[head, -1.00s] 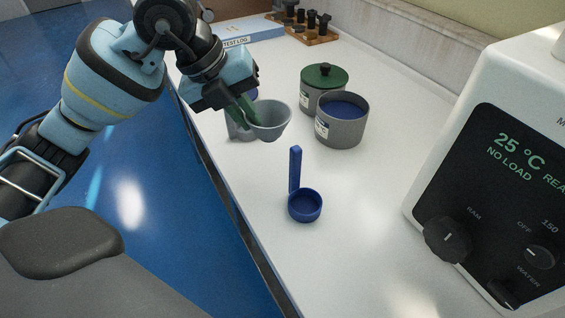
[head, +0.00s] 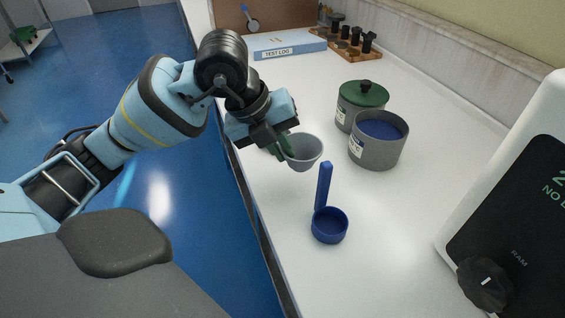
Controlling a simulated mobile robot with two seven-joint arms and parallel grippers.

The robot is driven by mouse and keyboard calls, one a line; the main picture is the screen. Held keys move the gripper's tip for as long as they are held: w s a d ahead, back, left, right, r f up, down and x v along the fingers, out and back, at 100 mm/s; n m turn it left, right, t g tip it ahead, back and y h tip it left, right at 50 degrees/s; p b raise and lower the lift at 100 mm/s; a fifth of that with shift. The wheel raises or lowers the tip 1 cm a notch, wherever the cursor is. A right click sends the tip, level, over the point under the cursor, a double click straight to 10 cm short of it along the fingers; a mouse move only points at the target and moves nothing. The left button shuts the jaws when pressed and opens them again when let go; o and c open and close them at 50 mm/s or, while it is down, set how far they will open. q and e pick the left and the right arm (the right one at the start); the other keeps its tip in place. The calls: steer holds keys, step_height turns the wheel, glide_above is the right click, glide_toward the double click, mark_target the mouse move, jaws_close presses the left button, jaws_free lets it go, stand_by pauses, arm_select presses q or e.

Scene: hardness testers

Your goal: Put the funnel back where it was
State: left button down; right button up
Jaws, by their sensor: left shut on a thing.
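The grey funnel (head: 306,152) is in the head view, above the near left part of the white bench. Its wide mouth faces up and towards me, tilted. My left gripper (head: 285,147), with green fingers, is shut on the funnel's left side. The fingers cover part of the funnel, and its lower end is hard to make out. My right gripper is not in view.
A blue scoop (head: 329,225) stands in front of the funnel, handle up. A grey pot of blue material (head: 377,150) and a green-lidded pot (head: 360,108) stand to the right. The tester (head: 510,210) fills the right side. A test log (head: 288,45) lies behind.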

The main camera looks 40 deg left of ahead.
arm_select(q)
steer(key=shift+f, duration=0.45)
steer(key=shift+f+b, duration=0.4)
steer(key=shift+f, duration=0.95)
steer(key=shift+f, duration=0.15)
steer(key=c, duration=1.5)
jaws_free()
steer(key=shift+p+v, duration=1.05)
steer(key=shift+v, duration=5.1)
